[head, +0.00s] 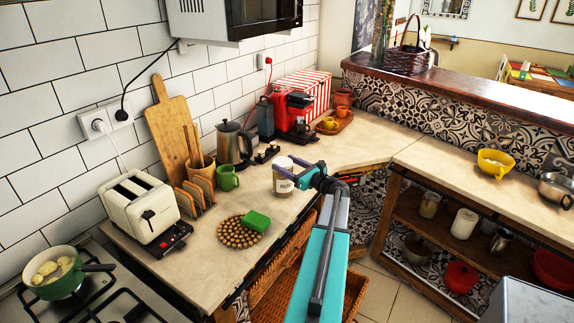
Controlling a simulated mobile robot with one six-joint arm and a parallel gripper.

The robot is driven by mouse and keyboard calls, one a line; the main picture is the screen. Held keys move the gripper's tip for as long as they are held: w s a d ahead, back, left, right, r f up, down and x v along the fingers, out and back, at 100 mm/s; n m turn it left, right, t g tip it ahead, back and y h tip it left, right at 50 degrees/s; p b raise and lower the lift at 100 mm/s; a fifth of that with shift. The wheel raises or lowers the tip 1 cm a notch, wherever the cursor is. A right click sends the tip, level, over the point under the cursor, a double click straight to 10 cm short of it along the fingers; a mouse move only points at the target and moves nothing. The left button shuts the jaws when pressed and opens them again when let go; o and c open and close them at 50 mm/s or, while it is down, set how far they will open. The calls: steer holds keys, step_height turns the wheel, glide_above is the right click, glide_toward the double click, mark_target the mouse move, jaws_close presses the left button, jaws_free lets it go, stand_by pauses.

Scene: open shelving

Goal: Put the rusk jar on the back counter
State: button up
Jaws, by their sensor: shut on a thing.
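The rusk jar (282,179) is a pale jar with a light lid and a label, near the front edge of the left counter (190,272). My gripper (296,171) reaches in from the right and is shut on the jar's upper part. The jar looks upright; I cannot tell whether its base touches the counter or hangs just above it. The gripper hides part of the jar's right side. The counter runs back to a corner, with a bare stretch (362,148) there, and joins another counter (450,165) on the right.
A red coffee machine (292,112) and a cup tray (332,123) are behind. A yellow bowl (494,162) sits on the right counter.

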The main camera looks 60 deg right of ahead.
steer(key=shift+f+b, duration=0.1)
steer(key=shift+b, duration=0.2)
steer(key=o, duration=1.9)
steer(key=shift+o, duration=0.2)
steer(key=shift+r+p, duration=0.2)
steer(key=shift+p, duration=0.15)
steer(key=b+v, duration=0.4)
steer(key=v, duration=0.8)
steer(key=shift+s+f, duration=0.1)
